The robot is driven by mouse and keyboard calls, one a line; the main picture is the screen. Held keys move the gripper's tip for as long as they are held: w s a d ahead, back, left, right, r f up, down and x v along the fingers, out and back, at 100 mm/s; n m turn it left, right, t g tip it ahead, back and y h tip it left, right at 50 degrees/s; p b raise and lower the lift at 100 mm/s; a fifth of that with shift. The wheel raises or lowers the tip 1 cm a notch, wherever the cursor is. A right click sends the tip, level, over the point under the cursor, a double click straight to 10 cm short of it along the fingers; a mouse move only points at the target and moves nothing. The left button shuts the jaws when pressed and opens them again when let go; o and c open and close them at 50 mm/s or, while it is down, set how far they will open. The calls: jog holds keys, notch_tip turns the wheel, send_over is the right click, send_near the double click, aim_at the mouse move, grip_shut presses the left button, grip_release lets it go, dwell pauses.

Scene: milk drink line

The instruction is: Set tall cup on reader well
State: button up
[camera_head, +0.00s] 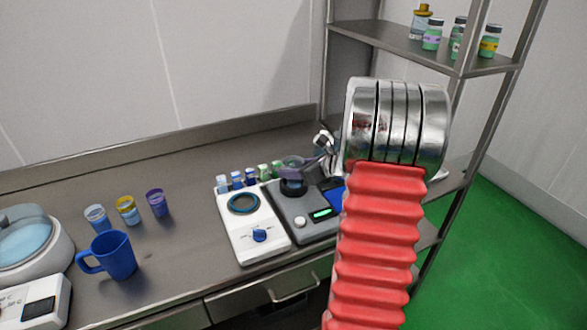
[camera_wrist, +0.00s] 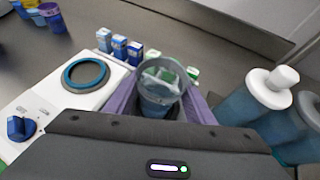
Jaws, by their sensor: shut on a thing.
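My gripper (camera_head: 297,165) has purple fingers shut on a clear, bluish tall cup, whose open rim faces the wrist camera. The tall cup (camera_wrist: 160,76) stands between the two fingers (camera_wrist: 156,108) in the wrist view; in the head view the fingers mostly hide it. The reader is a grey box (camera_head: 299,219) with a lit green display and a white knob. Its dark round well (camera_head: 293,188) lies right under the fingers in the head view. I cannot tell whether the cup's base touches the well.
A white device (camera_head: 250,238) with a teal ring and blue knob stands left of the reader. Small blue and green boxes (camera_wrist: 118,46) line up behind. White-capped bottles (camera_wrist: 258,98) are close on the right. A blue mug (camera_head: 112,256) and three small cups (camera_head: 126,210) stand left.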

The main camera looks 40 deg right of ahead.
jog(key=shift+f, duration=0.3)
jog(key=o, duration=0.8)
jog(key=shift+s, duration=0.1)
jog(key=shift+v, duration=5.45)
